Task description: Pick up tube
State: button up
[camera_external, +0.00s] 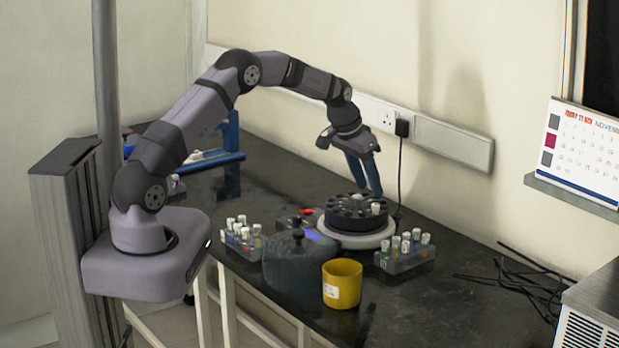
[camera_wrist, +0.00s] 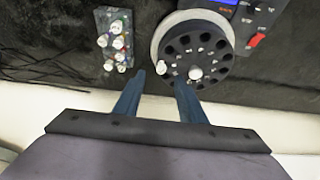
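My gripper (camera_external: 369,190) is above the back right part of the round black rotor (camera_external: 345,218), fingers pointing down. In the wrist view my gripper (camera_wrist: 160,75) has its two blue fingers apart, with nothing held between them. A white-capped tube (camera_wrist: 161,67) stands at the rotor's left edge, in line with the gap between the fingertips. Another white-capped piece (camera_wrist: 195,73) is near the right fingertip. In the external view white caps show at the rotor's right edge (camera_external: 376,209) and near its back (camera_external: 357,197). Contact with the fingers cannot be told.
A rack of capped tubes (camera_external: 405,252) stands right of the rotor, and another rack (camera_external: 240,238) stands left. A yellow cup (camera_external: 342,283) is in front. A wall socket strip (camera_external: 440,136) is behind, with a black plug and hanging cable. Loose black cables (camera_external: 515,280) lie at right.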

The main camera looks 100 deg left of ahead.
aim_at(375, 205)
jog(key=shift+p+x, duration=1.65)
jog(key=shift+x, duration=1.5)
jog(key=shift+s+a, duration=0.1)
jog(key=shift+s, duration=0.05)
grip_shut()
